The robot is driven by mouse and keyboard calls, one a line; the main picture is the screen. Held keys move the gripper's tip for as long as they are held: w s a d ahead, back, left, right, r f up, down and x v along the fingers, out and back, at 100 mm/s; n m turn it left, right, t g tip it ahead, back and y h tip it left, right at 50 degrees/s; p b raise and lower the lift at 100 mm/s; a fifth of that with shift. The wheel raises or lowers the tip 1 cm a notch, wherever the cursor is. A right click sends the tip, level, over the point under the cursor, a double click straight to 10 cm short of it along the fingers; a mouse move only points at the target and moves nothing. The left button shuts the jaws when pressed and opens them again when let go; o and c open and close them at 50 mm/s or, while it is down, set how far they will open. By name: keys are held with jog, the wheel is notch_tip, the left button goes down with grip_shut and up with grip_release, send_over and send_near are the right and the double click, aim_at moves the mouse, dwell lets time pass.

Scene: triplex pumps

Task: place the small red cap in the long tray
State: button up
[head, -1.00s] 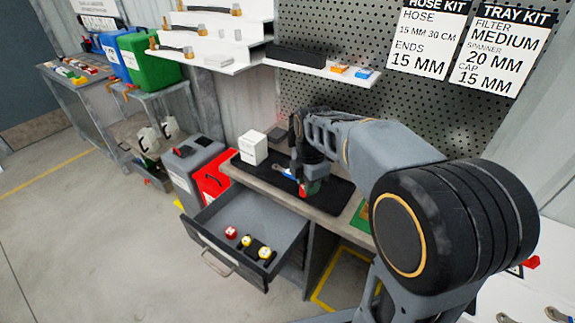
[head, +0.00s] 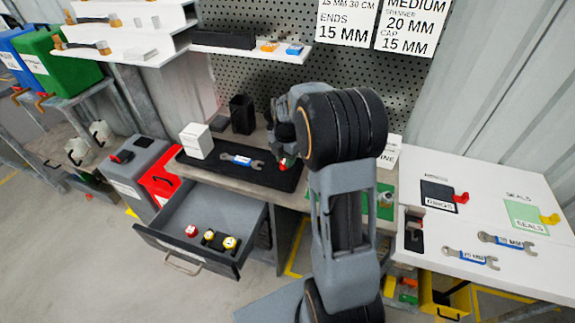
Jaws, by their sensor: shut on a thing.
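The small red cap (head: 283,164) shows at the tip of my gripper (head: 282,158), which is shut on it. Much of the gripper is hidden behind my arm's dark joint. The long tray (head: 270,180) is black and lies on the bench. The cap is over or near its right end; I cannot tell whether it touches the tray. A blue-handled spanner (head: 242,160) and a white box (head: 197,141) are on the tray, left of the gripper.
An open grey drawer (head: 205,212) below the tray holds one red and two yellow-topped caps (head: 229,243). A black holder (head: 242,114) stands behind the tray. A white table (head: 450,230) with spanners (head: 470,258) is at right. A shelf (head: 250,49) hangs above.

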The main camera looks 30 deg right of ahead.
aim_at(288, 173)
jog(key=shift+w+d+f, duration=0.1)
jog(key=shift+d+f, duration=0.1)
jog(key=shift+f, duration=0.15)
jog(key=shift+w+d+f, duration=0.1)
jog(key=shift+d+f, duration=0.05)
jog(key=shift+f, duration=1.55)
jog(key=shift+f, duration=0.1)
jog(key=shift+f, duration=0.1)
jog(key=o, duration=0.9)
